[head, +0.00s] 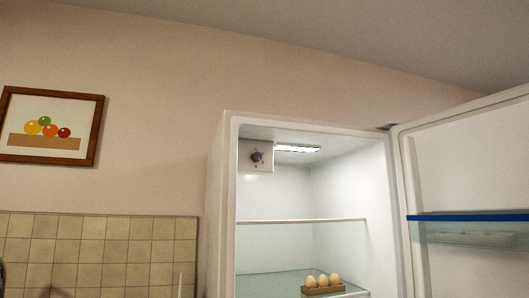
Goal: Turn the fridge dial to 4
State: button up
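The fridge (219,200) stands right of centre in the head view with its door (460,170) swung open to the right. A small dark round dial (257,157) sits on a pale square panel (246,166) at the upper left inside the fridge. Marks surround the dial, but they are too small to read, and I cannot tell which number it points to. My gripper is not in view.
A lit lamp (298,149) is on the fridge ceiling right of the dial. Below are a shelf (290,220) and a glass shelf holding brown eggs (323,281) in a holder. The door has a blue-edged shelf (470,217). A framed fruit picture (50,125) hangs at left.

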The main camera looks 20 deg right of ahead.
aim_at(256, 156)
jog(key=u, duration=1.8)
jog(key=i, duration=1)
jog(key=z, duration=2.95)
